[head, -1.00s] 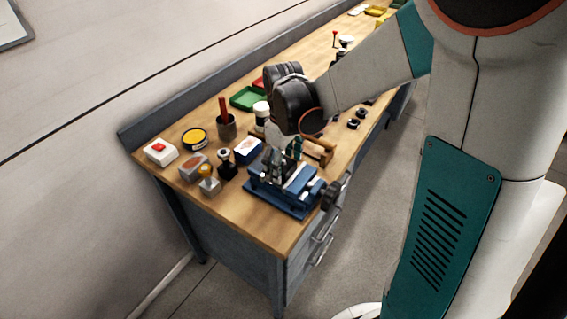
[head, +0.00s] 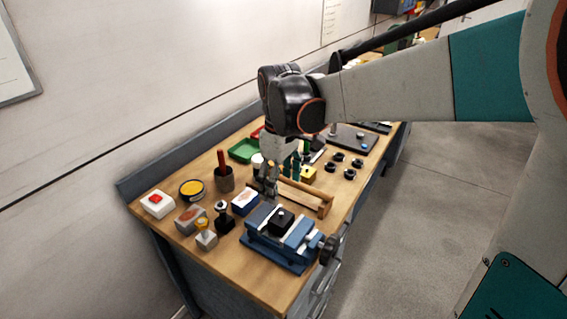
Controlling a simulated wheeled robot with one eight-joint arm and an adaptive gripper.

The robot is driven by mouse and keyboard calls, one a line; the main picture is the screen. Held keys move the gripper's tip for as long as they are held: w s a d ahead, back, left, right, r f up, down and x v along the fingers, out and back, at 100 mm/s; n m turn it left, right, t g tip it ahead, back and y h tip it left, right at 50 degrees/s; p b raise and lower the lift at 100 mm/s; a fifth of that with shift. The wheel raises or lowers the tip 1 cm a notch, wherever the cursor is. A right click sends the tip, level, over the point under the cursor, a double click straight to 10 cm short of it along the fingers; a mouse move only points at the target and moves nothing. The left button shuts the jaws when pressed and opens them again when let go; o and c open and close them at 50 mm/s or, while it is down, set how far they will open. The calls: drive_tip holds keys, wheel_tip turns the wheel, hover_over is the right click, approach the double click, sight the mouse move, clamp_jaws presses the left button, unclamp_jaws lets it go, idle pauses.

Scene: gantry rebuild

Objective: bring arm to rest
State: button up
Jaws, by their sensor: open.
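My arm reaches in from the right over the workbench (head: 262,270). My gripper (head: 268,188) hangs fingers-down behind the blue vise (head: 268,250) and beside a wooden frame with a handle bar (head: 318,205). Its jaws are open, and I see nothing held between them. A black block (head: 282,222) sits between the vise jaws, apart from my gripper. The gripper's upper part is partly hidden by my dark wrist.
At left stand a white box with a red button (head: 158,203), a yellow-topped tin (head: 192,189), a dark cup with a red handle (head: 224,178) and small stamps. A green tray (head: 243,150) and several black rings (head: 338,157) lie farther back. The floor at right is clear.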

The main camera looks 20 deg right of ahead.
drive_tip(key=shift+s, duration=0.2)
drive_tip(key=s+r+m+t, duration=0.1)
drive_tip(key=s+m+t, duration=0.6)
drive_tip(key=s, duration=0.7)
drive_tip(key=shift+s+r, duration=0.3)
